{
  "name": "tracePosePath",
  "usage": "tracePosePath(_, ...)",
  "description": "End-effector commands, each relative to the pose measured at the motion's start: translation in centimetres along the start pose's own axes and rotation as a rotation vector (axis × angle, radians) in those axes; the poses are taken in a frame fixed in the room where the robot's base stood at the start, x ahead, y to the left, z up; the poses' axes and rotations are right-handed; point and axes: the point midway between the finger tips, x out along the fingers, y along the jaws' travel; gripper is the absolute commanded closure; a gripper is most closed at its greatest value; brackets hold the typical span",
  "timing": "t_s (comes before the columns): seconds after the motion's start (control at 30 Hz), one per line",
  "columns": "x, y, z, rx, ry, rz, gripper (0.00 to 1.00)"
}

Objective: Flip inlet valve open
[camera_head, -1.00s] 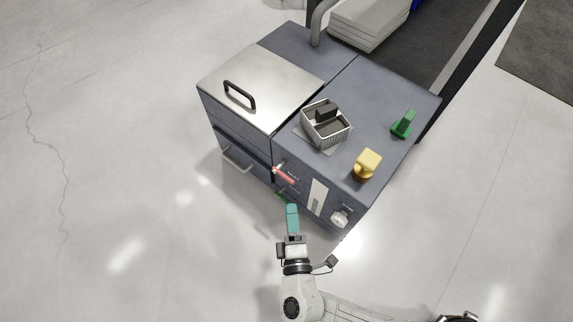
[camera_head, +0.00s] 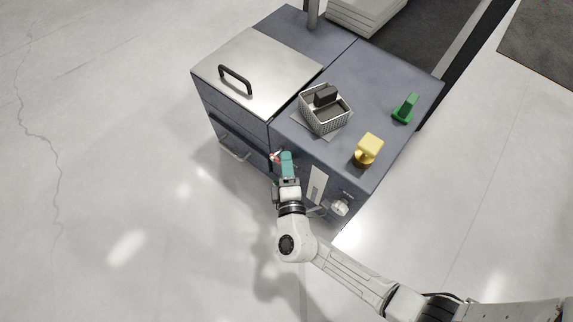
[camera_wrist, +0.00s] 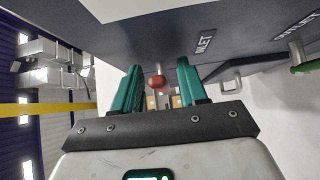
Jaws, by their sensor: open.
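In the head view a small part of the red handle (camera_head: 274,157) shows at the left of my fingers, on the front face of the grey cabinet (camera_head: 385,105). My gripper (camera_wrist: 157,78) is open, with one teal finger on each side of the red end. I cannot tell if either finger touches it. In the head view my gripper (camera_head: 286,156) is close to the cabinet front and hides most of the handle.
A green-ended handle (camera_wrist: 305,67) shows at the right of the wrist view. A mesh basket (camera_head: 325,112), a yellow block (camera_head: 368,149) and a green block (camera_head: 405,107) stand on top. The floor in front is clear.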

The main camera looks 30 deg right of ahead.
Motion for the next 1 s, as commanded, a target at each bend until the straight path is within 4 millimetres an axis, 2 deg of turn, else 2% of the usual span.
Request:
tracePosePath(0.13, -0.01, 0.01, 0.00, 0.000, 0.000, 0.000, 0.59)
tracePosePath(0.57, -0.04, -0.01, -0.01, 0.000, 0.000, 0.000, 1.00)
tracePosePath(1.0, -0.06, 0.70, -0.04, -0.042, 0.001, -0.044, 1.00)
